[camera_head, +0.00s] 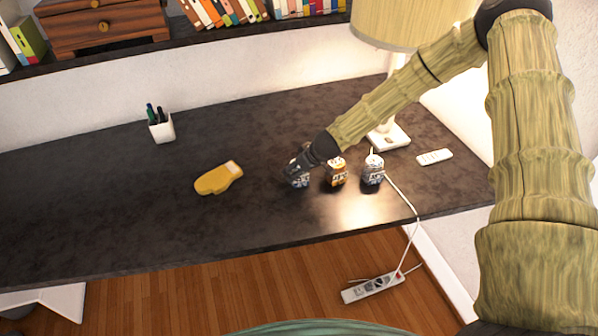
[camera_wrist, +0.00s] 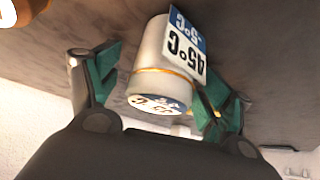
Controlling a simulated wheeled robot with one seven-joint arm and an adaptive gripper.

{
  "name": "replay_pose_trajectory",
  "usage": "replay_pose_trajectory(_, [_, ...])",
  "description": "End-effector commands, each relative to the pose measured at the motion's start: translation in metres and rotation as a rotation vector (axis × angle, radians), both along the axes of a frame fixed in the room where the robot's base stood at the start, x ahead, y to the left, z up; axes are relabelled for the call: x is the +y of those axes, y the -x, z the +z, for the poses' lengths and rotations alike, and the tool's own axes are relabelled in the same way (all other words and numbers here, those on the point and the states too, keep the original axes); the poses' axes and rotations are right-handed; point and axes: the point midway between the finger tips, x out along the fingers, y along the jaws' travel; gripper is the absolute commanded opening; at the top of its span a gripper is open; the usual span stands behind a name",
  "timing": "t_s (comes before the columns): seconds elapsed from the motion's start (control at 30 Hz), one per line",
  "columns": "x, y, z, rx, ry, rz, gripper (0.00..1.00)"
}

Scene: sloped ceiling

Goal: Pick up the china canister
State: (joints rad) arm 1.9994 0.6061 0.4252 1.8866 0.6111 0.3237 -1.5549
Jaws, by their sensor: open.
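Three small canisters stand in a row on the dark desk (camera_head: 250,225). The left one, a pale canister (camera_head: 300,181) with blue and white markings, is partly hidden by my gripper (camera_head: 296,171). In the wrist view this pale canister (camera_wrist: 150,55) has a gold band and temperature lettering on its labels. It sits between the two green-padded fingers of my gripper (camera_wrist: 162,88), which are open on either side of it. The middle canister is orange and white (camera_head: 336,174); the right one is dark and white (camera_head: 373,172).
A yellow mitt-like object (camera_head: 218,178) lies left of the canisters, with a white pen cup (camera_head: 161,128) behind it. A lamp (camera_head: 388,137) and a white remote-like object (camera_head: 434,157) are at right. The desk's left side is clear.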

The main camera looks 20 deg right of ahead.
Motion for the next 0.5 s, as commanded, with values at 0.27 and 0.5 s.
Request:
replay_pose_trajectory(0.27, [0.0007,-0.001,-0.0017,0.0,0.0,0.0,0.8])
replay_pose_trajectory(0.5, [0.0006,-0.0009,-0.0017,0.0,-0.001,0.001,0.45])
